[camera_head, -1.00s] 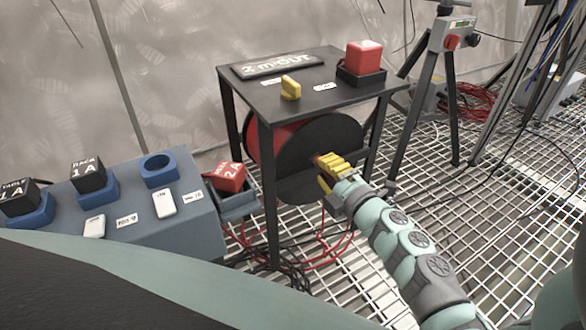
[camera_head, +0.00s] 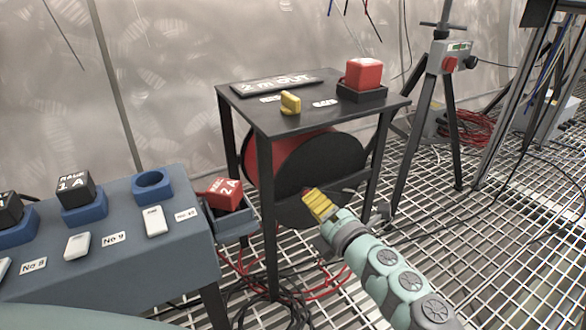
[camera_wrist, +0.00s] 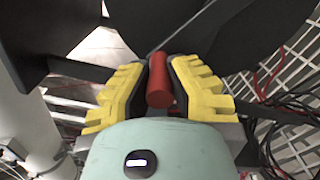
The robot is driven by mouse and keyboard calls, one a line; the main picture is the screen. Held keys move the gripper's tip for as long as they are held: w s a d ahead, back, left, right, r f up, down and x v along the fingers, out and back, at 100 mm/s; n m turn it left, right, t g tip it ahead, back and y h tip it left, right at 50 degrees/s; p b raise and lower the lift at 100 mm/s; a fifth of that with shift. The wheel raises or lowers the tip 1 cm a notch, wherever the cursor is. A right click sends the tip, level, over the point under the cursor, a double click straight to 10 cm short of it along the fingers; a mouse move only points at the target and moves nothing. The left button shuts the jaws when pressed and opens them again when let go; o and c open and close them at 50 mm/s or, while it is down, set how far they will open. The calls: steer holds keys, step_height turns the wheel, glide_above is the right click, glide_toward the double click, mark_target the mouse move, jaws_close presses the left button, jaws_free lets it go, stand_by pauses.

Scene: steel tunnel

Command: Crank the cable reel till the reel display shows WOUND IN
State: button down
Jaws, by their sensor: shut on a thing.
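The cable reel (camera_head: 325,160) hangs under a black table, a dark disc with a red drum behind it. The reel display (camera_head: 277,80) on the table top reads "2 m OUT". The handle lies between the two finger pads. In the head view the fingers mostly hide the handle.
A yellow knob (camera_head: 290,102) and a red block in a black holder (camera_head: 362,92) are on the table top. A grey bench (camera_head: 110,240) with labelled blocks stands at left. Table legs flank the reel. Red and black cables (camera_head: 290,285) lie on the grating below.

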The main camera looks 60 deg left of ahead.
steer(key=c, duration=0.8)
jaws_free()
steer(key=shift+w, duration=0.1)
steer(key=shift+c, duration=0.2)
steer(key=s+d, duration=0.1)
steer(key=d, duration=1.1)
